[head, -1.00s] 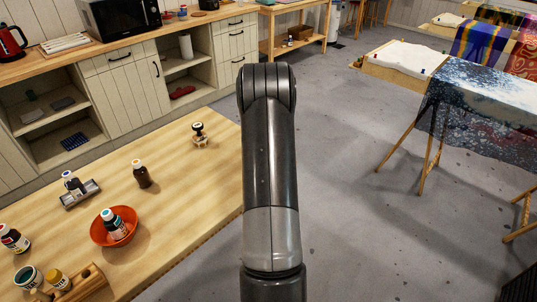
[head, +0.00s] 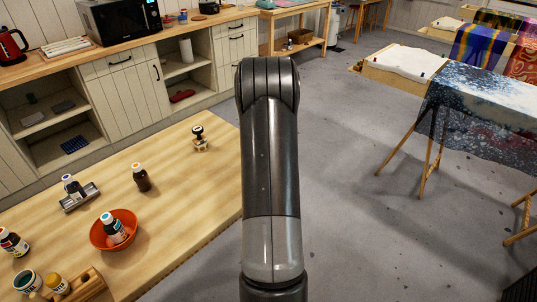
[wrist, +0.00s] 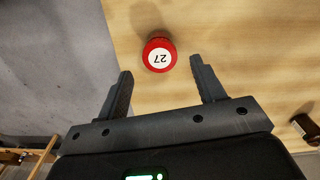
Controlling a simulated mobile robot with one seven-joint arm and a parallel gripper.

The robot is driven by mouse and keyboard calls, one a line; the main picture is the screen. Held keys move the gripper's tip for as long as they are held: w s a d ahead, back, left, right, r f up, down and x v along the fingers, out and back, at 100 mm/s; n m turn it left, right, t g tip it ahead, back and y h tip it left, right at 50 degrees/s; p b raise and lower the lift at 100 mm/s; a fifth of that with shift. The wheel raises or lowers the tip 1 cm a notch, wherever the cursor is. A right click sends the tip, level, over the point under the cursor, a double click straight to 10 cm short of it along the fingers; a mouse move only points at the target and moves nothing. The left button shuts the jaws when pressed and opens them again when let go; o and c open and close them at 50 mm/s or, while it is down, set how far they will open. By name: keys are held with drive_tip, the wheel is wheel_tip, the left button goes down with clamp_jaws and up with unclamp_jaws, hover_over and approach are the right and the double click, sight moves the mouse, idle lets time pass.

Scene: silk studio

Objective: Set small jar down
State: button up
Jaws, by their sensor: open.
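A small jar with a red lid marked 27 (wrist: 160,53) shows in the wrist view, seen from above. It appears to stand on the wooden table (wrist: 250,60), near its edge. My gripper (wrist: 160,82) is open, with one finger to each side and the jar just beyond and between the fingertips. A gap shows between the jar and each finger. In the head view neither the gripper nor this jar shows; my arm covers the middle of the picture.
Grey floor lies beyond the table's edge.

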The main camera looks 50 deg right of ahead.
wheel_tip(320, 180, up, 5)
drive_tip(key=shift+r, duration=0.1)
drive_tip(key=s+a+r+t, duration=0.1)
drive_tip(key=a+r, duration=0.4)
drive_tip(key=a, duration=0.4)
drive_tip(key=s+a+r+m+t+h, duration=0.1)
drive_tip(key=a+r, duration=0.5)
drive_tip(key=a, duration=0.3)
drive_tip(key=s+a+r, duration=0.1)
drive_tip(key=a+r, duration=0.4)
drive_tip(key=a, duration=0.3)
drive_tip(key=s+a+m+t+y, duration=0.1)
drive_tip(key=s+a+t, duration=0.2)
drive_tip(key=s+a, duration=1.5)
drive_tip(key=shift+a+t, duration=0.3)
drive_tip(key=shift+a, duration=0.7)
